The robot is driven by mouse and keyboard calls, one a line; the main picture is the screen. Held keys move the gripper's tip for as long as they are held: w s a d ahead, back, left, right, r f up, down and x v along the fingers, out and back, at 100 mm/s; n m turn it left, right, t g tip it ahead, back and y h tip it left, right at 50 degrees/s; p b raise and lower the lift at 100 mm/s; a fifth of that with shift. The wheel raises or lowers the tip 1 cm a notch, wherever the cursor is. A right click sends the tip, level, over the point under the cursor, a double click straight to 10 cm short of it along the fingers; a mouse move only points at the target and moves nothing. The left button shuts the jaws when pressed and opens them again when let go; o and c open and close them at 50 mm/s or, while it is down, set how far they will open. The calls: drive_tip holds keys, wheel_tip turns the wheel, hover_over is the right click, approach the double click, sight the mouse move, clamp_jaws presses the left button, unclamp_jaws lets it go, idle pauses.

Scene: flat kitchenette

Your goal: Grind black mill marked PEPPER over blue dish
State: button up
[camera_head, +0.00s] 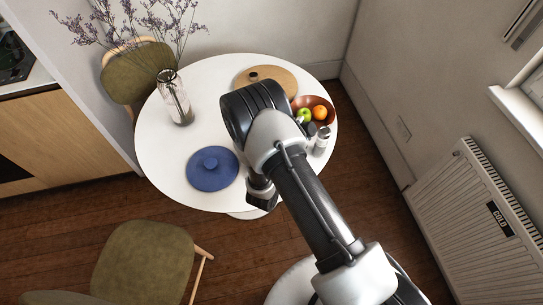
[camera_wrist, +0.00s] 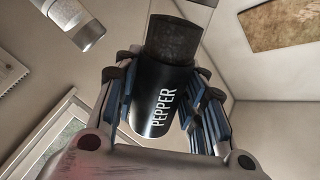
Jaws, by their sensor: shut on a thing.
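In the wrist view my gripper (camera_wrist: 163,80) is shut on the black mill (camera_wrist: 160,105), its fingers on both sides of the body. The white word PEPPER is readable on it. A clear section with dark grains shows at one end of the mill. In the head view my arm hides the mill and most of the gripper. The blue dish (camera_head: 205,181) lies on the front left of the white round table, left of my arm.
The white table (camera_head: 160,160) also holds a glass vase (camera_head: 175,100) with tall dry stems, a wooden board (camera_head: 285,77), a fruit bowl (camera_head: 328,104) and a grey-silver mill (camera_head: 321,141). Green chairs (camera_head: 145,262) stand around. A radiator (camera_head: 470,215) is at the right.

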drive_tip(key=shift+w+a, duration=0.15)
drive_tip(key=shift+w+a+b, duration=0.25)
drive_tip(key=shift+w+a, duration=0.05)
drive_tip(key=shift+a, duration=0.25)
drive_tip(key=shift+w+a+b, duration=0.2)
drive_tip(key=shift+w+a, duration=0.1)
drive_tip(key=shift+a, duration=0.25)
drive_tip(key=shift+s+a, duration=0.1)
drive_tip(key=shift+s, duration=0.15)
drive_tip(key=shift+v, duration=1.1)
drive_tip(key=shift+a, duration=0.1)
drive_tip(key=shift+w+d+p, duration=0.2)
drive_tip(key=shift+d+p, duration=0.1)
drive_tip(key=shift+d, duration=0.45)
drive_tip(key=shift+d, duration=0.25)
